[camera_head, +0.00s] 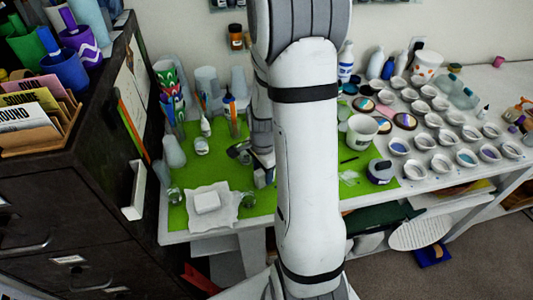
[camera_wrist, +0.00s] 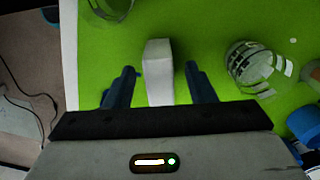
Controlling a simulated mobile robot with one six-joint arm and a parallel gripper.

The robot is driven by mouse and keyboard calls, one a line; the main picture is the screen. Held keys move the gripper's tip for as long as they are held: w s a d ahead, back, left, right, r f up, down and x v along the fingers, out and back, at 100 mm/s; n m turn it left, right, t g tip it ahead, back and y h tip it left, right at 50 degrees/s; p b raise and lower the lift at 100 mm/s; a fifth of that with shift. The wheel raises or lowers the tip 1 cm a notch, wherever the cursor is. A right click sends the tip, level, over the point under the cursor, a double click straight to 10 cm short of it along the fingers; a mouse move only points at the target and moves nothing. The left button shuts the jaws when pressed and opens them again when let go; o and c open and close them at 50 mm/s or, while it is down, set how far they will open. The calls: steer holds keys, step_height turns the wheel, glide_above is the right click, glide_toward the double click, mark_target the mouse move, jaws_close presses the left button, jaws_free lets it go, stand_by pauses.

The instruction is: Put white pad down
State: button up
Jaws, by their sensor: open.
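A white pad (camera_wrist: 159,72), a narrow upright block, stands between the two dark blue fingers of my gripper (camera_wrist: 160,85) in the wrist view. The jaws are open, with a gap on each side of the pad. The green mat (camera_wrist: 205,20) lies beneath. In the head view my gripper (camera_head: 264,177) is low over the mat (camera_head: 222,172), partly hidden by my arm, and the pad is hard to make out there. Another white block (camera_head: 207,202) lies flat on a white sheet (camera_head: 228,217) to its left.
A clear glass (camera_wrist: 250,66) stands right of the jaws in the wrist view; another (camera_wrist: 110,8) is beyond them. Cups and bottles crowd the mat's back left. Many small bowls (camera_head: 467,158) fill the right side. The table's front edge is close.

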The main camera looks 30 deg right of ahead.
step_height(320, 180, up, 10)
steer(key=shift+f+b, duration=0.15)
steer(key=shift+b, duration=0.2)
steer(key=s+a+r+n+t, duration=0.3)
steer(key=s+a+r+n, duration=0.7)
steer(key=n, duration=0.6)
steer(key=s+r, duration=0.2)
steer(key=s, duration=0.1)
steer(key=shift+a+n+t, duration=0.2)
steer(key=shift+n+t, duration=0.1)
steer(key=shift+n, duration=0.1)
steer(key=shift+w+f+b, duration=0.2)
steer(key=shift+f+b, duration=0.3)
steer(key=shift+f, duration=0.05)
